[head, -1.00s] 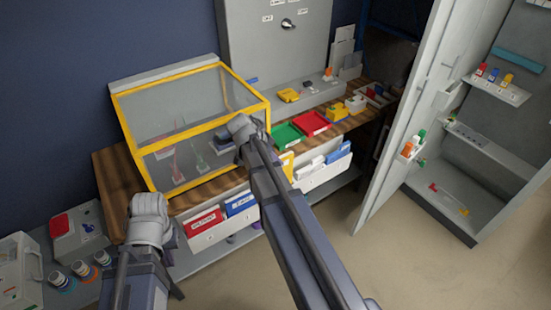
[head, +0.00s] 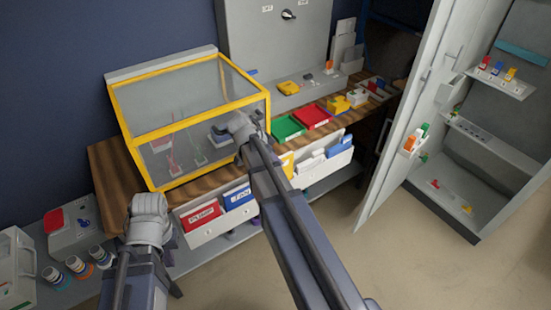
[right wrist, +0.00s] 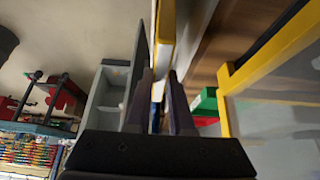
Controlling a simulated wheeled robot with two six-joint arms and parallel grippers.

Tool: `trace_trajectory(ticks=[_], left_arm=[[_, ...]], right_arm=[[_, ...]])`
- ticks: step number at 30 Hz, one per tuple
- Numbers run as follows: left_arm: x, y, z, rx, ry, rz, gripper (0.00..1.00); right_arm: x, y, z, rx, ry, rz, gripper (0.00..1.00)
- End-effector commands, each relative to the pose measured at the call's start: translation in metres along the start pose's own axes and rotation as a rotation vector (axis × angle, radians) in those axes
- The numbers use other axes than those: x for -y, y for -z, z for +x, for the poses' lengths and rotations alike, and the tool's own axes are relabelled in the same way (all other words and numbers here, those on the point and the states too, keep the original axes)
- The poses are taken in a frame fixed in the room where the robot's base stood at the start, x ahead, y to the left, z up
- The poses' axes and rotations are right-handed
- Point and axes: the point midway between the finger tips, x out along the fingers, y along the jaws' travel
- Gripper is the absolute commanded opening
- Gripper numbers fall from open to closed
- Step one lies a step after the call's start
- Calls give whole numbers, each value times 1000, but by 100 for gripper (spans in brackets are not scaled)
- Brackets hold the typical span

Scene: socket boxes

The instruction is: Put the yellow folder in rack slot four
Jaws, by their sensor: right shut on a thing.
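The yellow folder (head: 287,163) shows as a narrow strip beside my right arm, at the left end of the right-hand front rack (head: 320,172). In the right wrist view the folder (right wrist: 165,28) stands on edge, with my right gripper (right wrist: 160,85) shut on it. In the head view my right gripper's fingers are hidden behind my wrist. The left-hand front rack (head: 212,231) holds a red folder (head: 202,215) and a blue folder (head: 238,196). I cannot read which slot is number four. My left gripper (head: 148,218) is low at left, its fingers not showing clearly.
A yellow-framed clear case (head: 190,120) stands on the bench behind my right arm. Green (head: 288,128) and red (head: 312,117) trays lie right of it. Paint jars (head: 78,266) stand at lower left. The open cabinet door (head: 408,120) is at right; the floor before it is clear.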

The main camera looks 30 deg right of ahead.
Motion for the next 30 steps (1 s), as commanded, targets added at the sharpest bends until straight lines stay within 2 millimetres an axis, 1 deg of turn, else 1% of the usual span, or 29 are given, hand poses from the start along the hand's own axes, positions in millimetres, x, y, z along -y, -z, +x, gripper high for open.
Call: trace_trajectory(ticks=[1,5,14,19,30], left_arm=[[-1,0,6,0,0,0,0],[-1,1,12,0,0,0,0],[-1,1,11,0,0,0,0],[-1,1,15,0,0,0,0],[-3,2,36,0,0,0,0]], right_arm=[[0,-3,5,0,0,0,0],[0,-6,10,0,0,0,0],[0,-6,10,0,0,0,0],[0,-8,13,0,0,0,0],[0,-19,31,0,0,0,0]])
